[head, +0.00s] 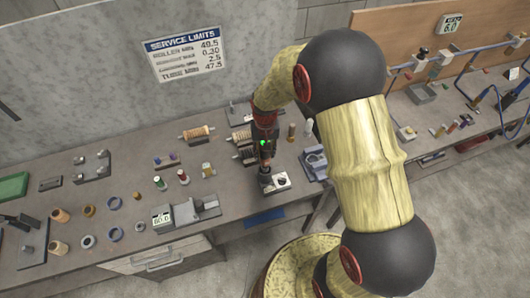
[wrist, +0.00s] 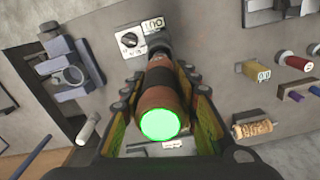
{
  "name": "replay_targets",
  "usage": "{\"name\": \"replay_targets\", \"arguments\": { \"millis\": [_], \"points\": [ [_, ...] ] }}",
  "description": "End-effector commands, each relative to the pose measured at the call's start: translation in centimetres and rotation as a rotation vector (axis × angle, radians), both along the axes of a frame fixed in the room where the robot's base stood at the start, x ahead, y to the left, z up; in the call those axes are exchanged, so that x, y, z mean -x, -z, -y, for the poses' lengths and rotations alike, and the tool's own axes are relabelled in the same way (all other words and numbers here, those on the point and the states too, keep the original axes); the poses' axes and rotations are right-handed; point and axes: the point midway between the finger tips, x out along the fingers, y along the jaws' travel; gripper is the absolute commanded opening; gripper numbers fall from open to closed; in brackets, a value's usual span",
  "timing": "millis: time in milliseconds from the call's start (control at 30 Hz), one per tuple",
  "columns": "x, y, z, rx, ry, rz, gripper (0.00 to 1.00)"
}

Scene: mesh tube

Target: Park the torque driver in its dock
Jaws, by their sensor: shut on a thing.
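The torque driver (wrist: 158,100) is a copper-brown cylinder with a glowing green end cap and a dark, narrower far part. My gripper (wrist: 160,78) is shut around its body, one finger on each side. In the head view my gripper (head: 265,148) holds the driver upright over the bench, its green light showing. Its lower end is over or beside a small white-topped box with a dial (head: 281,181); contact cannot be told. A blue-grey holder with a round opening (head: 315,160) stands just right of it and shows at left in the wrist view (wrist: 72,75). No dock is labelled.
The grey bench (head: 230,190) carries wound spools (head: 197,133) behind and left of my gripper. Several small bobbins (head: 183,177), rings and a gauge fixture (head: 185,212) stand further left. A gap separates this bench from the right-hand one. A pale pin (wrist: 88,128) is near the holder.

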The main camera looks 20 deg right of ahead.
Motion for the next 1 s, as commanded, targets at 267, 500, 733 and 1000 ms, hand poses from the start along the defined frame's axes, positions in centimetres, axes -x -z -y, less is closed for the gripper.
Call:
{"name": "replay_targets", "arguments": {
  "millis": [267,500,733,1000],
  "points": [
    [-0.07,-0.08,0.00,0.000,0.000,0.002,0.00],
    [-0.07,-0.01,0.00,0.000,0.000,0.002,0.00],
    [-0.06,0.22,-0.01,0.000,0.000,0.001,0.00],
    [-0.06,0.50,-0.01,0.000,0.000,0.001,0.00]
  ]
}}
